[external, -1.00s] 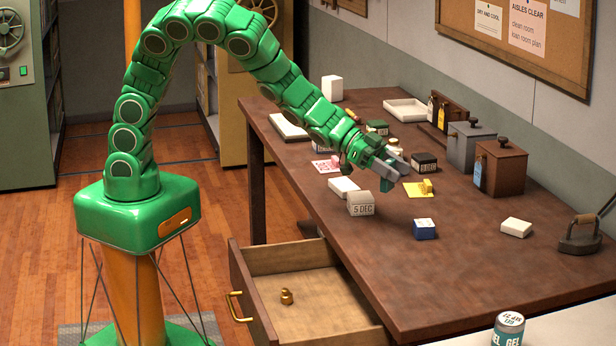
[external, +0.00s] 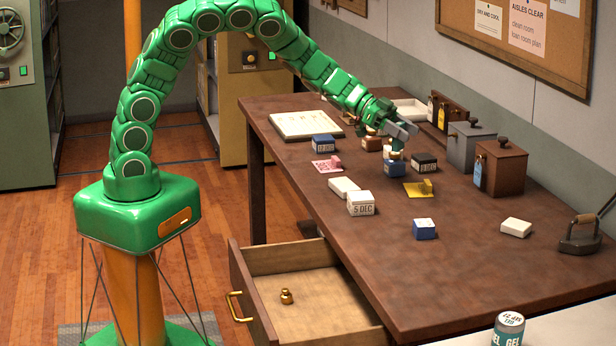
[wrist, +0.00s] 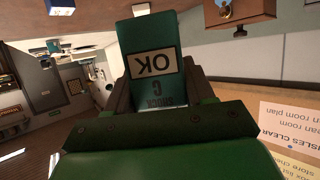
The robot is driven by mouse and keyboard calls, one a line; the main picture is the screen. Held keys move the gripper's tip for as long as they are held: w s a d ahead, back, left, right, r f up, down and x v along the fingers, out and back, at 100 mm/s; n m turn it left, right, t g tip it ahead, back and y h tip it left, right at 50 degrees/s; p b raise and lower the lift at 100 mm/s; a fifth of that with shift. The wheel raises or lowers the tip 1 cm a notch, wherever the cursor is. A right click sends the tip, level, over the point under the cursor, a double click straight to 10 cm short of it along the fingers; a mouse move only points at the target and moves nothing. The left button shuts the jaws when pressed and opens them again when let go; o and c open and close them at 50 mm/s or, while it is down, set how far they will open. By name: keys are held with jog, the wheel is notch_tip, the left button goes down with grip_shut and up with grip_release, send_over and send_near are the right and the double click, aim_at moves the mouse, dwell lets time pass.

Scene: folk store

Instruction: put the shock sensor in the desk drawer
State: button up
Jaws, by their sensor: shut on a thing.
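My gripper (external: 402,132) is raised above the back half of the desk. It is shut on a teal block, the shock sensor (wrist: 150,38), which carries an OK label and the partly readable word SHOCK, upside down in the wrist view. In the external view the sensor is mostly hidden by the gripper. The desk drawer (external: 325,312) is pulled open at the front left of the desk, below and left of the gripper. A small brass weight (external: 286,297) stands inside it, with bare floor around.
Several small boxes stand on the desk (external: 470,260), including a 5 DEC block (external: 361,203), a blue box (external: 424,229) and a white box (external: 516,227). Larger lidded boxes (external: 502,167) and an iron (external: 580,236) stand along the wall side.

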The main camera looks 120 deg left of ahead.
jog(key=s+a, duration=2.1)
jog(key=shift+n+y, duration=0.3)
jog(key=shift+y, duration=0.1)
jog(key=shift+w+a+f, duration=1.45)
jog(key=shift+a+f, duration=0.15)
jog(key=shift+a, duration=0.25)
jog(key=shift+w+a+f, duration=1.5)
jog(key=shift+a+f, duration=0.05)
jog(key=shift+a, duration=0.25)
jog(key=shift+w+a+f, duration=1.45)
jog(key=shift+a+f, duration=0.15)
jog(key=shift+a, duration=0.25)
jog(key=shift+f, duration=1.55)
jog(key=shift+f, duration=0.15)
jog(key=o, duration=1.1)
jog(key=shift+f, duration=0.1)
